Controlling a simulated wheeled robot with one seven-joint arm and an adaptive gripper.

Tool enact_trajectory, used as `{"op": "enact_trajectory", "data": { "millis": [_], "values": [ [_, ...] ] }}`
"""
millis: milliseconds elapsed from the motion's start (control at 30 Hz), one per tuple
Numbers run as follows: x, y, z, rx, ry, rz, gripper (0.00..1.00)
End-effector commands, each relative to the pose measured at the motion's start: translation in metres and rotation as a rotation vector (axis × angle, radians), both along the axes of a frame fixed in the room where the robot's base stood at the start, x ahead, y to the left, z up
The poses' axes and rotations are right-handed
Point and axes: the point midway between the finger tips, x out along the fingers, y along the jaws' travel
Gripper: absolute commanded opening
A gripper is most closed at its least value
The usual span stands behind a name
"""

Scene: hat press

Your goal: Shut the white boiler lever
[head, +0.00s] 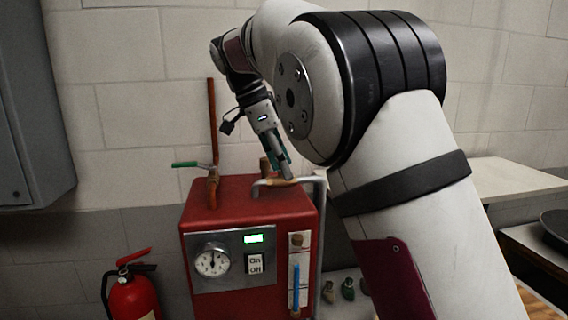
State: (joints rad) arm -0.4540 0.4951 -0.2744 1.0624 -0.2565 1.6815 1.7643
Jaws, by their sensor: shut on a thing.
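The red boiler (250,207) stands against the wall, with a gauge and a switch panel on its front. The boiler lever (297,182) sits at the top right of it, by the bent grey pipe (265,187); it looks pale tan here rather than pure white. My gripper (285,170) points down from above, and its jaws are shut on this lever. The fingertips cover part of the lever, so its exact angle is hard to tell.
A green-handled valve (186,164) is on the copper pipe (212,125) at the left of the boiler top. A red fire extinguisher (133,296) stands at lower left. A grey cabinet (30,110) hangs at left. A pale shelf (510,178) is at right.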

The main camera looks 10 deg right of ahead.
Motion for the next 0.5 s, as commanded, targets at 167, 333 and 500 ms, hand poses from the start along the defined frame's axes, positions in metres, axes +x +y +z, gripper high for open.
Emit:
{"op": "enact_trajectory", "data": {
  "millis": [167,333,500],
  "values": [
    [0.0002,0.0011,-0.0006,0.001,0.001,-0.011,0.01],
    [0.0001,0.0011,-0.0006,0.001,0.0,-0.012,0.01],
    [0.0001,0.0011,-0.0006,0.001,0.0,-0.012,0.62]
  ]
}}
